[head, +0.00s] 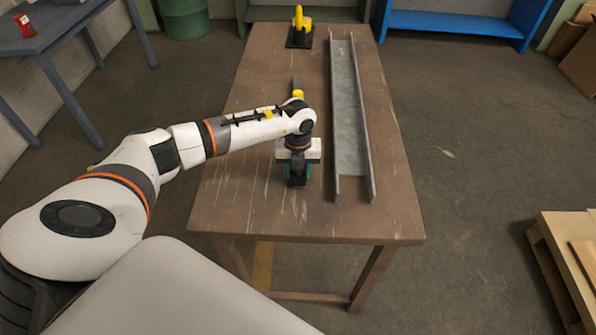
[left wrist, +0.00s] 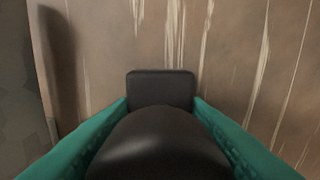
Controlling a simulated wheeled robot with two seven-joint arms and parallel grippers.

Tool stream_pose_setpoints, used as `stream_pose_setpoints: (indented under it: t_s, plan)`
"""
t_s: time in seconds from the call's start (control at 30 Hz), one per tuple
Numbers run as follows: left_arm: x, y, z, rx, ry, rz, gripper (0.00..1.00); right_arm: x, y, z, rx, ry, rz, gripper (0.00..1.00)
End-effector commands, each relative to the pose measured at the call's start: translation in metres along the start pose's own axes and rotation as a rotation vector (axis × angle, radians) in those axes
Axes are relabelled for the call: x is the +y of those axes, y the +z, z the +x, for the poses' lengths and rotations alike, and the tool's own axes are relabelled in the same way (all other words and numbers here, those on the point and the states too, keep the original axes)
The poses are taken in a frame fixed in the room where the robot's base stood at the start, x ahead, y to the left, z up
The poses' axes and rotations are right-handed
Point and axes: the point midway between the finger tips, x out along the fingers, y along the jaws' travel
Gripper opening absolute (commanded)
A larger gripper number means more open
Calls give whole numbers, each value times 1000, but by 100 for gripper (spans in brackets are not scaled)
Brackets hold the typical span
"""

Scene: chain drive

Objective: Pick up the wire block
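My left gripper (head: 298,178) points down over the near part of the brown table, left of the metal channel. Its teal fingers show in the left wrist view (left wrist: 160,104), set apart on either side of a black square-edged piece (left wrist: 160,86). The fingertips end right at the sides of this piece. A black rounded shape covers the bottom middle of that view and hides the inner faces of the fingers. The black piece may be the wire block, but I cannot tell for sure. Whether the fingers press on it is also unclear. My right gripper is not in view.
The table (head: 262,212) carries a long grey metal channel (head: 348,110) on its right. A yellow item (head: 302,22) on a black base stands at the far end. Another yellow and grey item (head: 298,93) is partly hidden behind my left arm. A wooden pallet (head: 560,262) is at right.

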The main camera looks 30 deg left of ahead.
Motion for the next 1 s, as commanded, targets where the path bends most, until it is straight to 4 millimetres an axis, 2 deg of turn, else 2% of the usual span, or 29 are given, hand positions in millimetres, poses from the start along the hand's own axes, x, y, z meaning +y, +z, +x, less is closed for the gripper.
stream_pose_setpoints:
  t_s: [0.03,0.17,0.47,0.57,0.9,1.0]
  plan:
    - [0,0,0,0,0,0,33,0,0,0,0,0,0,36]
    - [0,0,0,0,0,0,11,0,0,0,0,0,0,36]
    - [0,-1,-6,2,2,0,11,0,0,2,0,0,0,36]
    - [1,-1,-18,5,3,1,11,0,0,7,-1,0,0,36]
    - [1,-1,-83,4,4,1,11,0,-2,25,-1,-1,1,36]
    - [0,-1,-94,4,3,0,11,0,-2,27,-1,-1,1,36]
